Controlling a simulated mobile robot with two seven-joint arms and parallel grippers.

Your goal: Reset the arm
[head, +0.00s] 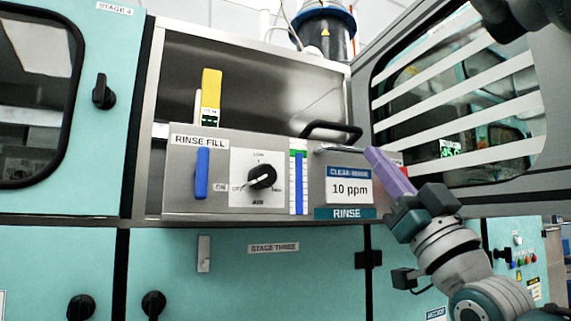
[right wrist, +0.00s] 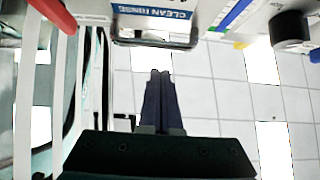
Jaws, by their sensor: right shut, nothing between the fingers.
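My right gripper (head: 372,156) is at the right of the rinse panel (head: 220,204) in the head view. Its purple fingers are shut with nothing between them and point up and left. The tips are close to the upper right of the "CLEAN RINSE 10 ppm" label (head: 349,187); I cannot tell whether they touch the panel. In the right wrist view the shut fingers (right wrist: 160,76) point toward a metal-framed opening or handle below the "CLEAN RINSE" label (right wrist: 150,12). My left gripper is not in view.
A slatted window (head: 455,115) stands at right. Teal doors (head: 250,285) lie below. A dark part hangs at top right.

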